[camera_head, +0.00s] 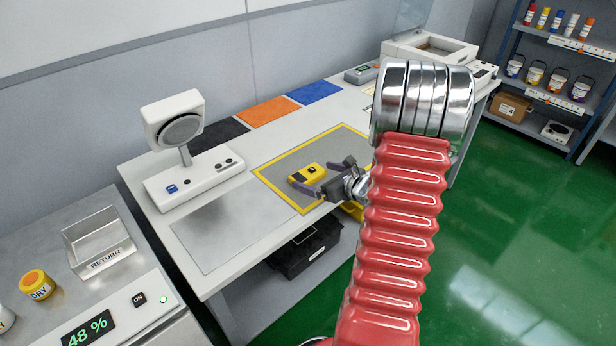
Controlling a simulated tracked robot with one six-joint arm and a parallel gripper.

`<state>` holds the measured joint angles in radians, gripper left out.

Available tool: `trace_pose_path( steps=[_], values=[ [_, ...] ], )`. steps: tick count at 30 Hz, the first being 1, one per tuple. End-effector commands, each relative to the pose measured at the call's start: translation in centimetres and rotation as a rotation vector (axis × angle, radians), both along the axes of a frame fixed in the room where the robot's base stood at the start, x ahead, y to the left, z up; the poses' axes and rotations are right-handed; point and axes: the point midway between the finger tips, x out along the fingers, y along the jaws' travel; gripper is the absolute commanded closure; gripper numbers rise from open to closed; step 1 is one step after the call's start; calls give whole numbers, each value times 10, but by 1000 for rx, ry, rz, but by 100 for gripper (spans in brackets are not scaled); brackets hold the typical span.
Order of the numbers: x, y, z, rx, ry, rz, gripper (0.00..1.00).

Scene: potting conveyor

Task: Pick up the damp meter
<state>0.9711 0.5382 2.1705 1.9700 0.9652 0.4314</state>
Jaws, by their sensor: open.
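The damp meter looks to be the small yellow device (303,174) with dark details, lying on the grey mat with a yellow border (283,161) on the white bench. My gripper (320,177) is open, with its dark fingers close to the right side of the yellow device. One finger reaches toward the device's far side and the other toward its near side. I cannot tell whether they touch it. My red ribbed arm covers the bench to the right of the gripper.
A white instrument with a round head (180,128) stands on the left of the bench. Black, orange (268,111) and blue mats (315,92) lie along the back. A black bin (305,248) is below the bench. A RETURN tray (98,244) is at lower left.

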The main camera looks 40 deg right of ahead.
Motion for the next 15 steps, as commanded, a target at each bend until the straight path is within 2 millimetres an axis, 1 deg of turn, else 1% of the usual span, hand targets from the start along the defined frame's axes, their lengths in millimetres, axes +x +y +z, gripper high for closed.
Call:
trace_pose_path(
  steps=[5,12,15],
  values=[
    [11,1,-6,1,0,3,0],
    [39,0,-19,1,1,2,0],
    [46,0,-21,0,1,1,0]
  ],
)
